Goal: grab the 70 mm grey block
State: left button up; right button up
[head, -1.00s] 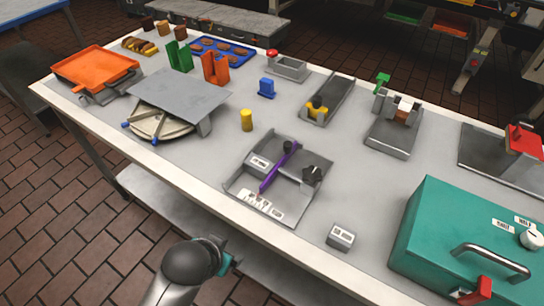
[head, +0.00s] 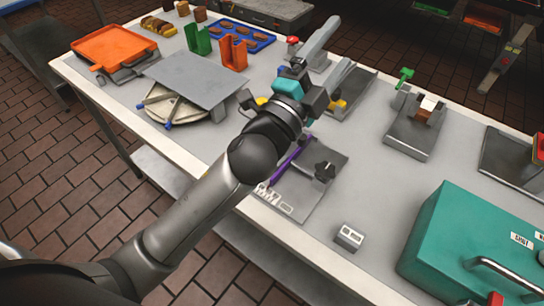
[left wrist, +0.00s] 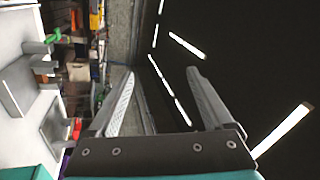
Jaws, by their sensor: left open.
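A small grey block (head: 349,237) with a white label sits on the table near its front edge, right of the grey fixture. The label is too small to read. My left gripper (head: 342,42) is open and raised over the table, up and left of the block in the head view. Its two fingers point up and away, with nothing between them. In the left wrist view the open fingers (left wrist: 161,73) face the dark ceiling with its light strips. The block does not show there. My right gripper is not in view.
A grey fixture with a purple bar (head: 291,159) stands left of the block, partly under my left arm. A large teal box (head: 470,245) stands to its right. A grey stand (head: 412,135) is behind. The tabletop around the block is clear.

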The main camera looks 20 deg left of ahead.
pick_arm(q)
jog(key=s+d+r+m+g+h, duration=0.3)
jog(key=d+r+m+g+h, duration=0.15)
jog(key=d+m+h, duration=0.4)
jog(key=s+d+f+m+g, duration=0.35)
jog(key=m+g, duration=0.45)
jog(key=m, duration=0.4)
jog(key=s+d+f+m+g, duration=0.35)
jog(key=m+g, duration=0.45)
jog(key=m, duration=0.4)
jog(key=w+a+f+m+y, duration=0.4)
jog(key=a+f+m+y, duration=0.2)
jog(key=a+f+y, duration=0.35)
jog(key=w+a+y, duration=0.4)
jog(key=a+y, duration=0.3)
jog(key=a, duration=0.8)
jog(key=shift+m, duration=0.25)
notch_tip(320, 180, down, 9)
jog(key=shift+w+a+f, duration=0.1)
jog(key=shift+w+f, duration=0.05)
jog(key=shift+f, duration=0.05)
notch_tip(320, 180, down, 6)
jog(key=shift+a+r+b, duration=0.1)
jog(key=shift+r+b, duration=0.05)
jog(key=shift+b, duration=0.15)
jog(key=shift+r, duration=0.1)
grip_shut()
